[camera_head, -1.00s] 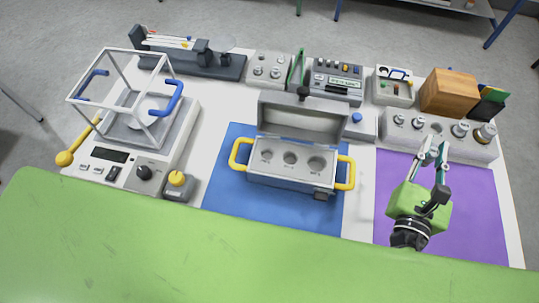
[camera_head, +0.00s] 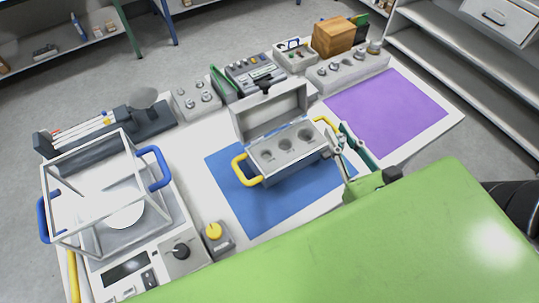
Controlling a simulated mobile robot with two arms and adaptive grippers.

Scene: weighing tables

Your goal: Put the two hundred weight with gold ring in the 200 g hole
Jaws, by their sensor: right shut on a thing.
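My right gripper (camera_head: 338,140) is shut on a small metallic weight at the right end of the open grey box. The fingers mostly hide it, and I cannot make out a gold ring. The box (camera_head: 290,174) has yellow handles and a top plate with three round holes, which look empty. It stands on a blue mat (camera_head: 262,206) with its lid up. The hole labels are too small to read. My left gripper is not in view.
A weight rack (camera_head: 350,72) with several metal weights and one bare place stands behind the purple mat (camera_head: 395,112). The purple mat is clear. A balance with a frame cover (camera_head: 98,160) stands at the left. A wooden block (camera_head: 334,38) stands at the back.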

